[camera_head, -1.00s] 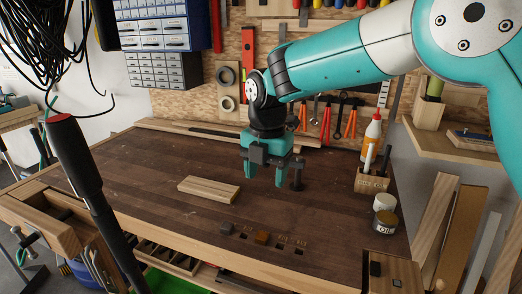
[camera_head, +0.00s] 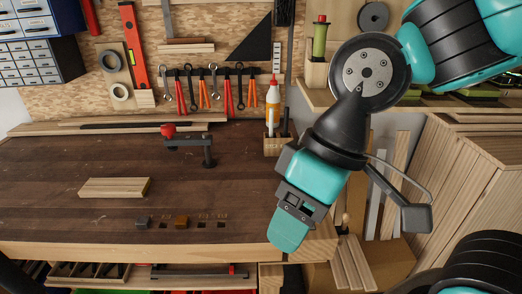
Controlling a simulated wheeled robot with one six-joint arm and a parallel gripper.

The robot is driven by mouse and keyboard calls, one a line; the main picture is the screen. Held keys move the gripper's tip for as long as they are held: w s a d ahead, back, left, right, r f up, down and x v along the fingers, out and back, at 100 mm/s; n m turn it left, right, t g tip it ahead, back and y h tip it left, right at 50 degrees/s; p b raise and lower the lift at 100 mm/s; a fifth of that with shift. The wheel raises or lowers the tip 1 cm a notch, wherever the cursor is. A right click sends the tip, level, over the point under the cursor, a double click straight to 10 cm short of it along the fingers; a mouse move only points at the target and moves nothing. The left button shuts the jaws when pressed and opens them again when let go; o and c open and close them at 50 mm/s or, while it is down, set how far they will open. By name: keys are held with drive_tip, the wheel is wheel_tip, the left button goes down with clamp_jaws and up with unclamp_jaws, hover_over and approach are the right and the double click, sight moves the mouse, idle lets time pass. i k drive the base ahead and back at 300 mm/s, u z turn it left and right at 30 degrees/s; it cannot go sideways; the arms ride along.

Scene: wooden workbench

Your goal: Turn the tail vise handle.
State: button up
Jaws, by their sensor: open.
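My gripper (camera_head: 289,232) hangs over the bench's right front corner, pointing down and slightly left. It is open, with one teal finger in plain sight and the other hidden behind it. The wooden tail vise block (camera_head: 320,246) is at this corner, just right of and behind the finger, partly covered by it. I cannot tell whether the gripper touches anything.
A glue bottle (camera_head: 272,112) stands in a wooden caddy (camera_head: 277,146). Boards (camera_head: 395,190) lean at the right.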

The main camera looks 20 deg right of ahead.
sight(343, 229)
drive_tip(key=u, duration=0.95)
drive_tip(key=k, duration=1)
drive_tip(key=z, duration=1.2)
drive_tip(key=i, duration=0.95)
drive_tip(key=u, duration=0.2)
